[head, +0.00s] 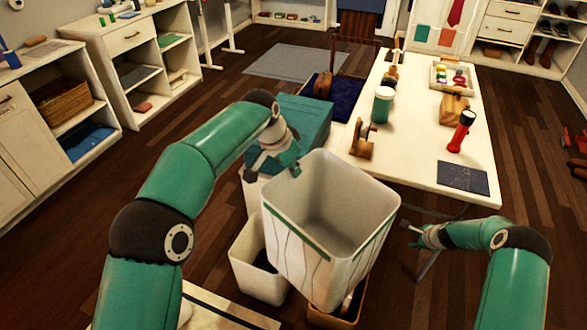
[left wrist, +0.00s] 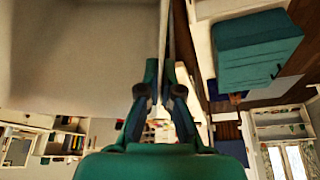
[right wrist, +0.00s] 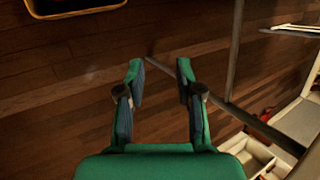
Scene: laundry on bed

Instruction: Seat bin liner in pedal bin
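The bin liner (head: 290,240) looks like a large, pale, open-topped box shape with a green band below its rim and creases down its side. It hangs tilted in the middle of the head view. My left gripper (head: 295,168) is shut on its rim at the far left corner; in the left wrist view the liner's pale wall (left wrist: 75,60) fills the upper left. A white bin with a teal lid (head: 303,112), possibly the pedal bin, stands behind the liner and is partly hidden. My right gripper (head: 413,237) is open and empty, right of the liner; its fingers (right wrist: 161,75) are apart over bare floor.
A small white open bin (head: 246,265) and a brown-rimmed container (head: 340,320) stand below the liner.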

